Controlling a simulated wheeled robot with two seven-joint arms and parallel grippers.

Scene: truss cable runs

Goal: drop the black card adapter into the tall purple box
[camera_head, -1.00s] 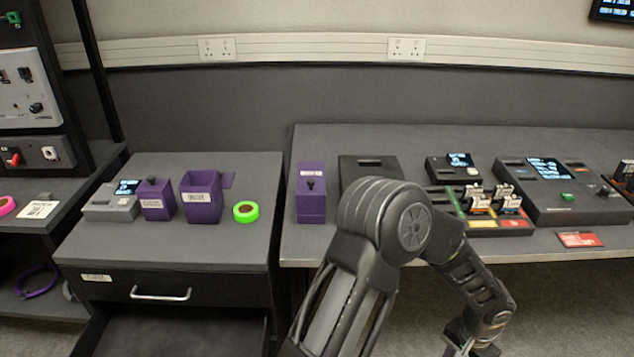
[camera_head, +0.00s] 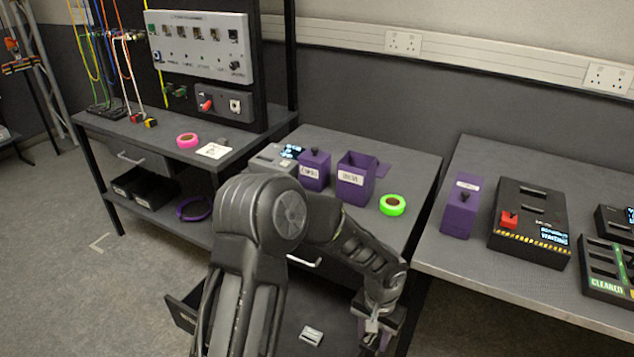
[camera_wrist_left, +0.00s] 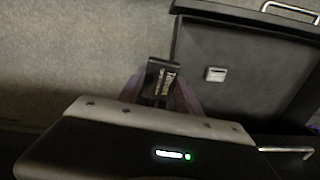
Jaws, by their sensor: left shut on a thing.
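The black card adapter (camera_wrist_left: 161,82) has pale print on it. It shows in the left wrist view between the purplish fingers of my left gripper (camera_wrist_left: 160,92), which is shut on it. In the head view my left gripper (camera_head: 374,332) is low at the lower right, in front of the drawer cabinet; the adapter cannot be made out there. An open-topped, tall purple box (camera_head: 352,190) with a white label stands on the cabinet top, above and behind the gripper. Its inside is mostly hidden. My right gripper is not in view.
A knobbed purple box (camera_head: 314,172) and green tape (camera_head: 392,205) flank the open box. Another knobbed purple box (camera_head: 459,212) stands on the right table. The cabinet's open drawer (camera_wrist_left: 245,65) holds a small pale item (camera_head: 312,335). Floor is clear at left.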

